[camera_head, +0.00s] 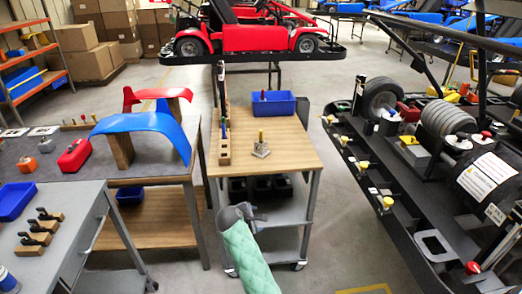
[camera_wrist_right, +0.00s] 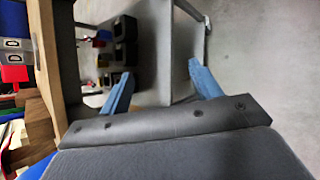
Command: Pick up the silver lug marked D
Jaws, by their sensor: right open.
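A small silver-grey piece with a yellow-tipped post (camera_head: 261,149) stands on the wooden cart top (camera_head: 290,165) near its middle. It may be the lug, but no letter D can be read at this size. My right gripper (camera_head: 250,211) is at the cart's front edge, below and nearer than that piece, on a green padded arm. In the right wrist view the two blue fingers (camera_wrist_right: 160,75) are spread apart with nothing between them. The cart's grey lower shelf and floor lie beyond them. My left gripper is not in view.
A blue bin (camera_head: 273,103) stands at the back of the cart top, with a wooden rack (camera_head: 224,143) on its left edge. Black bins (camera_head: 262,186) sit on the shelf below. A workbench (camera_head: 60,160) stands left; a black kart chassis (camera_head: 395,205) fills the right.

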